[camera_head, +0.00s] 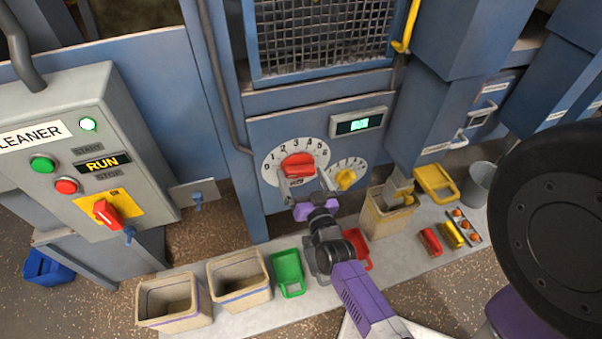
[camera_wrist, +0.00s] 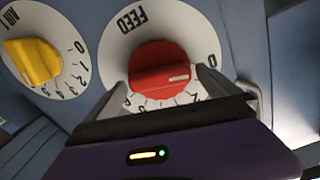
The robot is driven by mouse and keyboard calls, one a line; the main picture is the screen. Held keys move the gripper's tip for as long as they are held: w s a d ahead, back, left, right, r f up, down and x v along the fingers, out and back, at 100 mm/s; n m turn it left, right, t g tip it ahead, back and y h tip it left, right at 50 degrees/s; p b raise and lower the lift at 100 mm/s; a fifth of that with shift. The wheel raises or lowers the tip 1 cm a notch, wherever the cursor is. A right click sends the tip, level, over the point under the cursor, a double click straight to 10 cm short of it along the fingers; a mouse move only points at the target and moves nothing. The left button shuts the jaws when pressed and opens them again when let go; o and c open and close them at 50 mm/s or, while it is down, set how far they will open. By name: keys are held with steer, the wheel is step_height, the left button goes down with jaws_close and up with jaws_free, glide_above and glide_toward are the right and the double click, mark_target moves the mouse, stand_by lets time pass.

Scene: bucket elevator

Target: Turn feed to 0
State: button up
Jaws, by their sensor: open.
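The feed dial (camera_head: 270,165) is a white numbered disc on the blue panel, with a red knob (camera_head: 299,165) at its centre. In the wrist view the dial (camera_wrist: 120,42) appears upside down, its FEED label at the top. There the white mark on the red knob (camera_wrist: 155,66) points right, toward the low-number side near the 0; the exact number is partly hidden by a finger. My gripper (camera_head: 303,180) is at the dial's lower edge. In the wrist view its open fingers (camera_wrist: 160,82) stand either side of the knob; contact is unclear.
A smaller dial with a yellow knob (camera_head: 345,179) is close on the right. Bins (camera_head: 240,272), a green scoop (camera_head: 288,272) and a bucket (camera_head: 478,184) stand below. A grey cleaner box (camera_head: 120,150) is at left.

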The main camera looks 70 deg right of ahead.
steer(key=b+v, duration=0.1)
steer(key=v, duration=0.5)
steer(key=shift+a, duration=0.1)
stand_by(0.5)
steer(key=s+a+r+n+t+y, duration=0.1)
steer(key=s+a+r+n+y, duration=0.3)
steer(key=a, duration=0.4)
steer(key=s+a+r+n+t+y, duration=0.1)
steer(key=s+a+r+n+y, duration=0.3)
steer(key=a, duration=0.5)
steer(key=s+a+r+n+y, duration=0.4)
steer(key=s+a+r+y, duration=0.1)
steer(key=a, duration=0.3)
steer(key=shift+s+a+r+t, duration=0.2)
steer(key=shift+a+r+t, duration=0.1)
steer(key=shift+r+t, duration=0.1)
